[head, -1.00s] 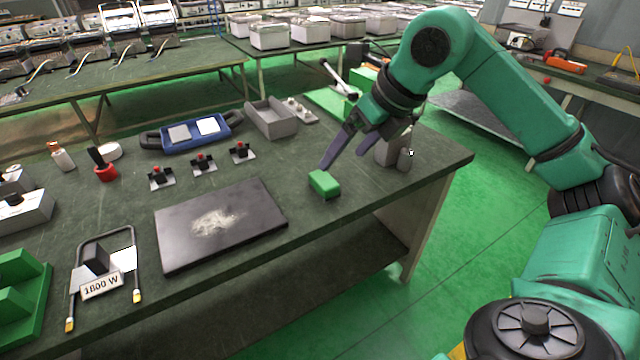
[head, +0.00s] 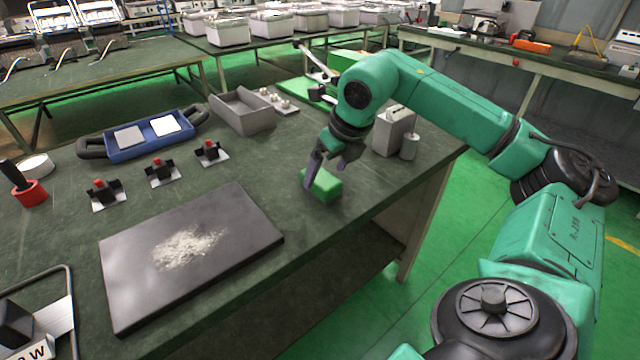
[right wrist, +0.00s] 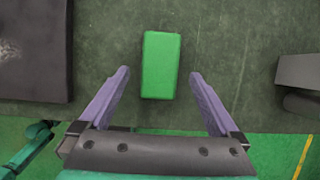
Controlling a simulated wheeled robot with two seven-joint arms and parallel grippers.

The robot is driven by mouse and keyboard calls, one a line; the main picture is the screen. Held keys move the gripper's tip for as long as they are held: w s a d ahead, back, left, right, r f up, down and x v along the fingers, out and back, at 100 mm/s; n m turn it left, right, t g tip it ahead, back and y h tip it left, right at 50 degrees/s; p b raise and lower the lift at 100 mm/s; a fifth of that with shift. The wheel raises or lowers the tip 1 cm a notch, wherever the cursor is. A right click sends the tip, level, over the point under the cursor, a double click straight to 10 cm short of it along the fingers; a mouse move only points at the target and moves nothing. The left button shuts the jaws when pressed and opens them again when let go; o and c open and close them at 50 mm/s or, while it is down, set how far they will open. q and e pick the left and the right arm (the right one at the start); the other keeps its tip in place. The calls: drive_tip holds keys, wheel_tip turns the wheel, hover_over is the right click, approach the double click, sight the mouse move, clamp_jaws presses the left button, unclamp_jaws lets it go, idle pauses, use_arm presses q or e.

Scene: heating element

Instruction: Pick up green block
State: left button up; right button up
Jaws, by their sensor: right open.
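The green block (head: 325,186) lies on the dark green table to the right of the dark board. In the right wrist view the green block (right wrist: 161,65) sits between the lines of the two fingers, just beyond their tips. My right gripper (head: 326,182) is open and pointing down at the block. In the head view one finger partly covers the block's left end. In the right wrist view my right gripper (right wrist: 159,75) has its purple fingers apart on either side, with nothing held. My left gripper is not in view.
A dark board (head: 190,252) with white powder lies left of the block. A grey box (head: 395,131) and small cylinder (head: 409,146) stand to the right. A grey open tray (head: 243,111) lies behind. The table's front edge is close to the block.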

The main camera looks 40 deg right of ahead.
sight(323, 177)
drive_tip(key=x, duration=0.3)
drive_tip(key=shift+w, duration=0.1)
drive_tip(key=shift+w+f, duration=0.2)
drive_tip(key=shift+f, duration=0.15)
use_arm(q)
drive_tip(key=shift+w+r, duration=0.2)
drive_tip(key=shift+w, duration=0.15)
use_arm(e)
clamp_jaws()
drive_tip(key=shift+r, duration=0.1)
use_arm(q)
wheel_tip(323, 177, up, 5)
drive_tip(key=p, duration=0.5)
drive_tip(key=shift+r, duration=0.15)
use_arm(e)
wheel_tip(323, 177, up, 20)
